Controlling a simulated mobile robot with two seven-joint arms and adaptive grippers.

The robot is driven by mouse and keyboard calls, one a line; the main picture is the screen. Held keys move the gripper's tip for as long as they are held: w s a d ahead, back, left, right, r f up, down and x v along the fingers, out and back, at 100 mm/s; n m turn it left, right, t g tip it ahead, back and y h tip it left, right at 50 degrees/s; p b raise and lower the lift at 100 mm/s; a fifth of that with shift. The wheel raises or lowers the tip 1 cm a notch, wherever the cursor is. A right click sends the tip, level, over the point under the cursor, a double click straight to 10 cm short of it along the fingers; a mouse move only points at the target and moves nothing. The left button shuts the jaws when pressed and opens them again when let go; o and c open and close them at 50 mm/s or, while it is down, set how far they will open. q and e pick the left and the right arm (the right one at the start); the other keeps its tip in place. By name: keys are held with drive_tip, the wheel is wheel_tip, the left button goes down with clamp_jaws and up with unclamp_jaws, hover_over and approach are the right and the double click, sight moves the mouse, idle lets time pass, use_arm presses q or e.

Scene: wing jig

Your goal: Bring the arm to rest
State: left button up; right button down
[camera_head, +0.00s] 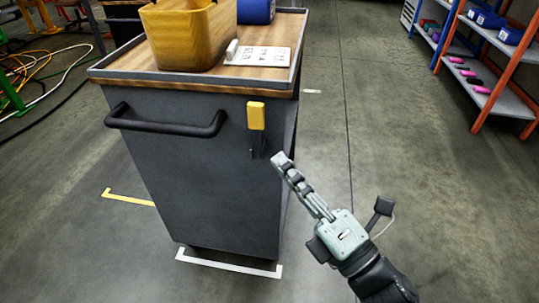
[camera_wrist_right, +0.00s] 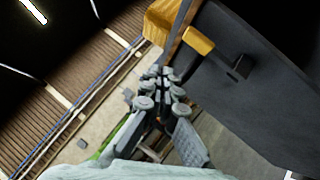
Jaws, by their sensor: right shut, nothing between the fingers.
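My right gripper (camera_head: 280,160) comes in from the lower right in the head view. Its fingers are together and hold nothing. Its fingertips appear in front of the right edge of the dark grey cart (camera_head: 190,150), just below and right of a yellow block-like piece on the cart's side (camera_head: 256,115). I cannot tell whether they touch the cart. In the right wrist view the gripper fingers (camera_wrist_right: 162,85) also show closed, with the cart's dark side (camera_wrist_right: 265,80) to the right. My left gripper is not in view.
On the cart top stand a yellow bin (camera_head: 185,35), a blue roll-like object (camera_head: 256,10) and a white labelled card (camera_head: 258,56). The cart has a black handle (camera_head: 165,122). A shelf rack (camera_head: 500,60) stands at the upper right. The floor right of the cart is clear.

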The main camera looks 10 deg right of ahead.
drive_tip(key=shift+s+d, duration=0.2)
drive_tip(key=shift+s, duration=0.25)
drive_tip(key=w+d+f+m+g+h, duration=0.2)
drive_tip(key=w+d+f+m+h, duration=0.1)
drive_tip(key=d+f+m+h, duration=0.45)
drive_tip(key=w+d+f+m+g+h, duration=0.2)
drive_tip(key=d+f+m+h, duration=0.2)
drive_tip(key=d+f+m, duration=0.5)
drive_tip(key=s+d+f+m+g, duration=0.1)
drive_tip(key=s+f+m+g, duration=0.4)
drive_tip(key=f, duration=0.6)
drive_tip(key=s+d+f+m+g+h, duration=0.1)
drive_tip(key=s+f+m+g, duration=0.4)
drive_tip(key=s+f, duration=0.4)
drive_tip(key=shift+s+d+f+g, duration=0.15)
drive_tip(key=shift+s+f+g, duration=0.15)
drive_tip(key=shift+f+g, duration=0.6)
